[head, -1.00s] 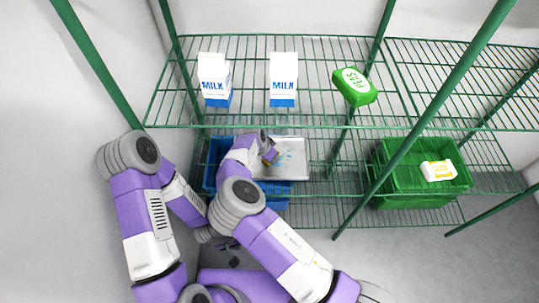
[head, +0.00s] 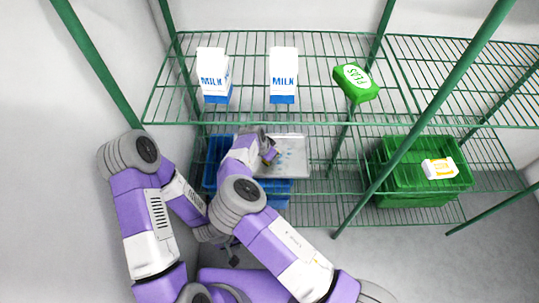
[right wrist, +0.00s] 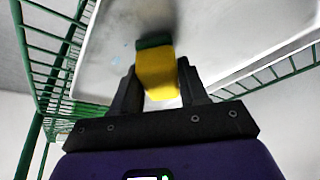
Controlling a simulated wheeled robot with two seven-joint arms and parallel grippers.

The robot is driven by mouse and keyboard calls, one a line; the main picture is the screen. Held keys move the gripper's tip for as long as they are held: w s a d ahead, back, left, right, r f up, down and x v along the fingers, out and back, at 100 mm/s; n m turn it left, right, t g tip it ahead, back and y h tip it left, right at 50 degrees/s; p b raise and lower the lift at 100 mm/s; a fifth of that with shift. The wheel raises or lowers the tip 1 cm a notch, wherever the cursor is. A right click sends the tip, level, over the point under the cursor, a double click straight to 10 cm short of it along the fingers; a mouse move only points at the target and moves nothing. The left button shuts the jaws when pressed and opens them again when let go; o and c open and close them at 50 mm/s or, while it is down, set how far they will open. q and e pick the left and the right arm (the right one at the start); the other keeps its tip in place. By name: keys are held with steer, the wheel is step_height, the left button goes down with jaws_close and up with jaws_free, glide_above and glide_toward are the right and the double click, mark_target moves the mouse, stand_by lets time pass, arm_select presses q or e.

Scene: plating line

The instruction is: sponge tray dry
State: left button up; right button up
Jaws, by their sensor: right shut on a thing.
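A flat grey metal tray (head: 294,170) lies on the lower rack level, partly over a blue crate. A few small blue spots show on its surface. My right gripper (head: 269,157) is over the left part of the tray. In the right wrist view its fingers (right wrist: 158,88) are shut on a yellow sponge (right wrist: 157,75) with a green face. The green face is toward the tray surface (right wrist: 215,35) and seems to touch it. The sponge is mostly hidden in the head view. My left gripper (head: 234,259) is low and small near my base; its jaws are unclear.
The blue crate (head: 222,150) is beside the tray. A green crate (head: 420,190) at right carries a white and yellow pack (head: 440,168). Green posts frame the rack.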

steer(key=shift+f, duration=0.3)
